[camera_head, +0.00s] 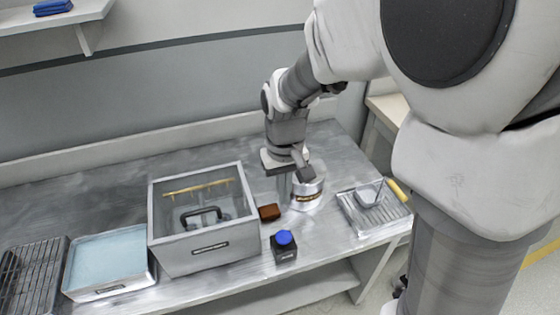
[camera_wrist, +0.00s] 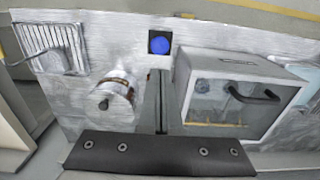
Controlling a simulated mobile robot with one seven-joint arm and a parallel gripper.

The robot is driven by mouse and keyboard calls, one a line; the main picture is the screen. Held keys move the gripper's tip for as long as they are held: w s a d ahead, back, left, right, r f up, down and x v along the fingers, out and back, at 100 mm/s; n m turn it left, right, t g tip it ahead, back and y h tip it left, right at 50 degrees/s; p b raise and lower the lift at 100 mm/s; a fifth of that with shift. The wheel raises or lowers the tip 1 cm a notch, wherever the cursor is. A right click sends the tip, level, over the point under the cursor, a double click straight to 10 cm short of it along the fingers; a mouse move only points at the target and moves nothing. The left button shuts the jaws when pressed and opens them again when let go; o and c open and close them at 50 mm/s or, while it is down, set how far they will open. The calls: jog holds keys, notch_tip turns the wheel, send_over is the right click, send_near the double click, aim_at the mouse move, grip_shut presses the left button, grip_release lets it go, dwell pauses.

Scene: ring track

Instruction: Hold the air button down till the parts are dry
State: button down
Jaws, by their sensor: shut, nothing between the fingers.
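The blue air button (camera_head: 284,238) sits on a small black box at the front of the bench, right of the grey box. It also shows at the top middle of the wrist view (camera_wrist: 159,46). The grey box (camera_head: 210,256) has a clear top with a black handle, and a brass-coloured bar shows inside; I cannot make out any parts in it. The box also shows in the wrist view (camera_wrist: 235,66). My gripper (camera_head: 286,193) is shut and empty, pointing down behind the button, apart from it, between the grey box and a silver can.
The silver can (camera_head: 308,193) stands close right of my gripper. A brown block (camera_head: 269,212) lies between grey box and can. A ridged tray (camera_head: 372,222) with a yellow-handled tool is at right. A blue-filled tray (camera_head: 108,262) and dark rack (camera_head: 32,272) are at left.

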aim_at(284, 237)
notch_tip(284, 237, down, 14)
jog(key=b, duration=0.3)
jog(key=shift+r, duration=0.2)
jog(key=shift+f+b, duration=0.55)
jog(key=shift+f, duration=0.3)
jog(key=shift+s+d+f, duration=0.1)
jog(key=shift+s+f, duration=0.1)
jog(key=shift+s, duration=0.05)
dwell(1.8)
jog(key=shift+r, duration=0.1)
notch_tip(284, 237, up, 14)
jog(key=p, duration=0.5)
jog(key=shift+w+r, duration=0.15)
jog(key=shift+w, duration=0.1)
